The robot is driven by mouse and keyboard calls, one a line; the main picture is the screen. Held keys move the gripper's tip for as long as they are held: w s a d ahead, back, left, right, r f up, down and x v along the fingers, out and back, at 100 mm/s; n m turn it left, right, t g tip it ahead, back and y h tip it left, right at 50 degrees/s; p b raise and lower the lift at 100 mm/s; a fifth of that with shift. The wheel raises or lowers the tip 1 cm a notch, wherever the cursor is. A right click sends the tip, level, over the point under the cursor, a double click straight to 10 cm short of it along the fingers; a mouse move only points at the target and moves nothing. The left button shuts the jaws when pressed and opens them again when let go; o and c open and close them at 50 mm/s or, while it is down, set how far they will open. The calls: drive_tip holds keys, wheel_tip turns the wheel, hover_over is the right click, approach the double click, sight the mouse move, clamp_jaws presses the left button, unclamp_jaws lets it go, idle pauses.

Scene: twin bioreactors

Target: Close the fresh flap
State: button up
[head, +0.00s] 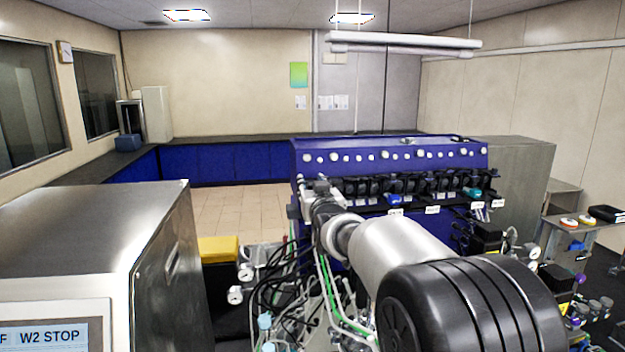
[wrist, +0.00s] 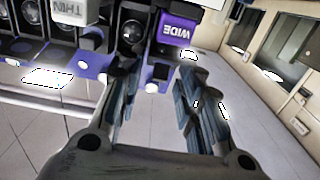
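A row of dark pump heads (head: 420,186) runs along the front of the blue bioreactor cabinet (head: 385,170). In the head view a blue piece (head: 393,199) and a teal piece (head: 472,192) stick out from the row. In the wrist view a purple block marked WIDE (wrist: 178,30) and a grey block with upside-down lettering like THIN (wrist: 70,10) sit by dark round pump faces. I cannot tell which part is the fresh flap. My gripper (wrist: 160,75) is open and empty, its fingertips just short of the purple block. In the head view my gripper (head: 318,190) is at the row's left end.
Tubes and cables (head: 285,280) hang below the row at left. A steel cabinet (head: 90,235) with a screen stands at front left. A side table (head: 590,228) with small items is at right. Open floor (head: 235,208) lies behind, before the blue counters.

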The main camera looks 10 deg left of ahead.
drive_tip(key=shift+w+a, duration=0.15)
drive_tip(key=shift+w, duration=0.55)
drive_tip(key=shift+c, duration=0.2)
drive_tip(key=c, duration=0.7)
drive_tip(key=b, duration=0.2)
drive_tip(key=shift+f+b, duration=0.3)
drive_tip(key=shift+b, duration=0.05)
drive_tip(key=t+b, duration=0.1)
drive_tip(key=b, duration=0.1)
drive_tip(key=shift+f+b, duration=0.1)
drive_tip(key=shift+b, duration=0.3)
drive_tip(key=t+b, duration=0.1)
drive_tip(key=b, duration=0.2)
drive_tip(key=shift+y+b, duration=0.3)
drive_tip(key=shift+b, duration=0.05)
drive_tip(key=shift+t+b, duration=0.4)
drive_tip(key=shift+b, duration=0.2)
drive_tip(key=shift+r, duration=0.2)
